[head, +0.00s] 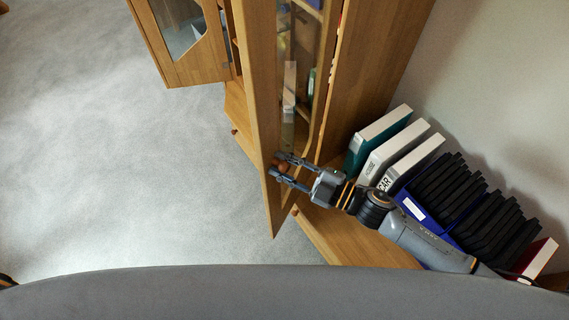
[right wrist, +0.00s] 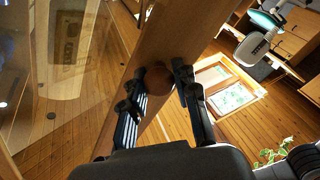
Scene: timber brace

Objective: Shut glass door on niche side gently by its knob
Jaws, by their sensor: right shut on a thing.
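The wood-framed glass door (head: 262,120) of the cabinet stands open in the head view, and shelf contents show through its pane. Its round brown knob (head: 283,167) sits on the frame near the lower end. My right gripper (head: 277,163) is shut on the knob, with its arm coming in from the lower right. In the right wrist view, the knob (right wrist: 159,80) sits between the two dark fingers, against the wooden frame (right wrist: 182,40). The fingers partly cover the knob in the head view. My left gripper is not in view.
A second glass door (head: 190,50) stands open at the upper left. Binders (head: 378,138) and a row of black files (head: 470,205) stand on a low wooden top (head: 350,240) beside my right arm. Grey carpet (head: 110,150) on the left is clear.

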